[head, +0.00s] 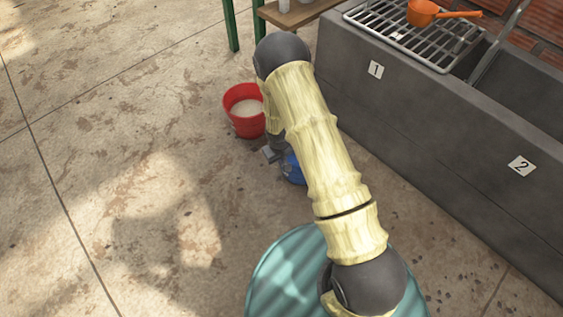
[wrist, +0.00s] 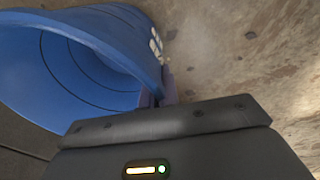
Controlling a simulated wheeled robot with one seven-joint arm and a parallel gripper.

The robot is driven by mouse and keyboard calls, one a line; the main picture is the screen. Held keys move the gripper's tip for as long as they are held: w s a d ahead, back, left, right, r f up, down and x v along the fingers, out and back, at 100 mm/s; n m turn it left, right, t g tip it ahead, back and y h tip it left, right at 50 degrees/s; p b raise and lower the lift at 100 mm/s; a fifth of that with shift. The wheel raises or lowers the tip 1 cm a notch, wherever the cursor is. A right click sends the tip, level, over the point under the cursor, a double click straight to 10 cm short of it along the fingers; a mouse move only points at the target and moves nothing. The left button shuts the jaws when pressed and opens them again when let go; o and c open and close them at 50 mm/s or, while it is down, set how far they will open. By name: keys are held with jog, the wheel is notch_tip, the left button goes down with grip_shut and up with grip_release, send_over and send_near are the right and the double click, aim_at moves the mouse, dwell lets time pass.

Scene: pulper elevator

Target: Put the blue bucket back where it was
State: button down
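The blue bucket (head: 293,170) is mostly hidden behind my arm in the head view, between the red bucket and the teal ribbed surface. The wrist view shows it large and close (wrist: 70,65), with its open mouth and empty-looking inside facing the camera and white marks on its outer wall. My gripper (wrist: 158,95) has one finger inside the bucket and one outside, close together with the bucket's wall between them. In the head view my gripper (head: 273,153) is beside the bucket. I cannot tell whether the bucket touches the floor.
A red bucket (head: 243,121) with pale contents stands just beyond. A grey concrete trough (head: 440,140) with labels 1 and 2 runs along the right; a metal grate (head: 400,32) and orange scoop (head: 422,12) are on top. A wooden bench (head: 300,14) stands behind. The left floor is clear.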

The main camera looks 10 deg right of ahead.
jog(key=shift+a+f, duration=0.1)
jog(key=shift+f, duration=0.4)
jog(key=c, duration=1.7)
grip_release()
jog(key=r+p, duration=0.2)
jog(key=r, duration=0.2)
jog(key=s+r+p, duration=0.1)
jog(key=r+p, duration=0.2)
jog(key=r, duration=0.1)
jog(key=r+p, duration=0.3)
jog(key=r, duration=0.1)
jog(key=shift+s+a, duration=0.3)
jog(key=shift+a, duration=0.05)
jog(key=shift+r, duration=0.1)
